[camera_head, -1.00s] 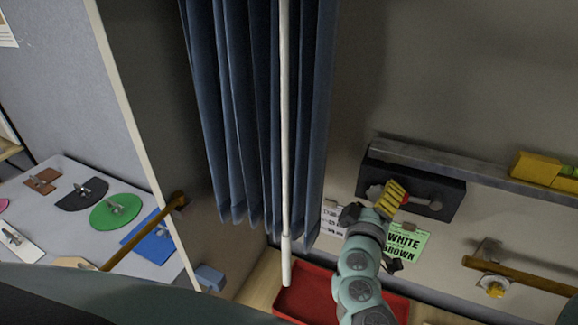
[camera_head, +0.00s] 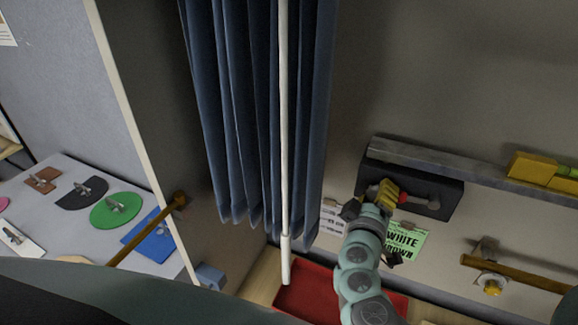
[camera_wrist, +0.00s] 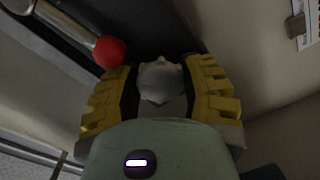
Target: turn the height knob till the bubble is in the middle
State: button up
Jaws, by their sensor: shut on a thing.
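My gripper (camera_head: 379,191) is at the front of a dark box fixed along the wall. In the wrist view its yellow fingers (camera_wrist: 160,95) are shut on a pale grey, rounded knob (camera_wrist: 160,80), one finger on each side. In the head view the fingers hide this knob. A lever with a red ball end (camera_wrist: 109,52) is just beyond the left finger; its red ball also shows right of the gripper in the head view (camera_head: 403,198).
The dark box (camera_head: 450,189) sits under a grey rail (camera_head: 440,163) bearing a yellow block (camera_head: 532,168). Below are a green card (camera_head: 408,240), a red tray (camera_head: 310,299) and a wooden bar (camera_head: 525,275). A blue curtain (camera_head: 230,120) with a white pole (camera_head: 285,150) hangs at left.

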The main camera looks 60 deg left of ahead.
jog(key=c, duration=0.4)
jog(key=shift+n+b, duration=0.55)
jog(key=shift+n, duration=0.25)
jog(key=shift+c, duration=0.2)
jog(key=o, duration=1.2)
jog(key=v, duration=1.2)
